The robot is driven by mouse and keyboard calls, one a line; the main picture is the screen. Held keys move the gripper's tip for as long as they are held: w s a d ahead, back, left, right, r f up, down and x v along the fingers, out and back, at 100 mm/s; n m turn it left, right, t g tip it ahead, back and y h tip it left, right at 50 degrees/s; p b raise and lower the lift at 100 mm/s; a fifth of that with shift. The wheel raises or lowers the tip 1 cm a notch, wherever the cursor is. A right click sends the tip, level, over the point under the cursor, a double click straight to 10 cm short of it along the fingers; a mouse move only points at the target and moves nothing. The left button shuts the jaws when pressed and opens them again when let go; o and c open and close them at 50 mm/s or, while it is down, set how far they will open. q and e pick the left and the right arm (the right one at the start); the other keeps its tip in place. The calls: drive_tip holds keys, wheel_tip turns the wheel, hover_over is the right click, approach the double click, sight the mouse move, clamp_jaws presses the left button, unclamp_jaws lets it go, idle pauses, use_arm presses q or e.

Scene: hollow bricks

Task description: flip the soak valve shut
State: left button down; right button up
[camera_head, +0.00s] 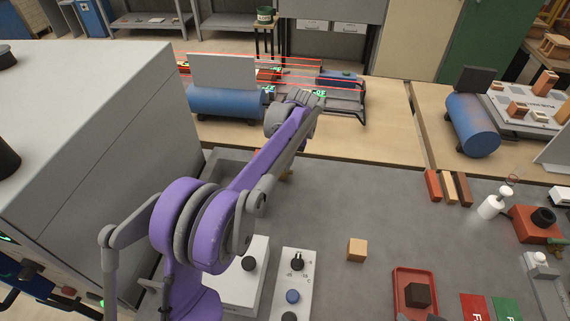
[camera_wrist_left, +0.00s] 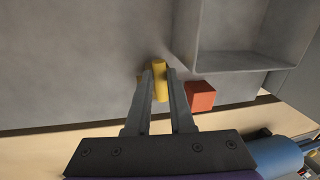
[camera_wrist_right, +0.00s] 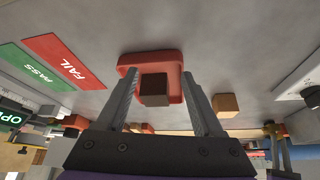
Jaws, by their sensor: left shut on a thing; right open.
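My left gripper (camera_wrist_left: 159,82) is shut on a yellow, lever-like piece (camera_wrist_left: 160,92), which stands between its fingertips in the left wrist view. I take it for the soak valve's handle, but the valve body is mostly hidden. An orange-red block (camera_wrist_left: 201,96) is just right of the left fingers. My right gripper (camera_wrist_right: 163,88) is open and empty, its fingers on either side of a dark brown block (camera_wrist_right: 154,89) on a red tray (camera_wrist_right: 150,62), without visible contact.
A grey open basin (camera_wrist_left: 238,67) stands beside the left gripper. A tan block (camera_head: 357,249) lies on the grey bench. A white panel with knobs (camera_head: 293,270) is at the front. Red FAIL (camera_head: 475,308) and green PASS (camera_head: 507,310) pads lie right of the tray.

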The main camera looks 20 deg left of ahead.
use_arm(q)
drive_tip(key=shift+s+a+m, duration=0.1)
drive_tip(key=shift+a+m, duration=0.05)
drive_tip(key=shift+m, duration=0.65)
drive_tip(key=c, duration=0.8)
unclamp_jaws()
drive_tip(key=r, duration=0.3)
drive_tip(key=d+r, duration=0.1)
drive_tip(key=r, duration=0.3)
drive_tip(key=d+r, duration=0.1)
drive_tip(key=r, duration=0.2)
drive_tip(key=shift+w+r+p, duration=0.25)
drive_tip(key=shift+r+p, duration=0.05)
drive_tip(key=shift+p, duration=0.05)
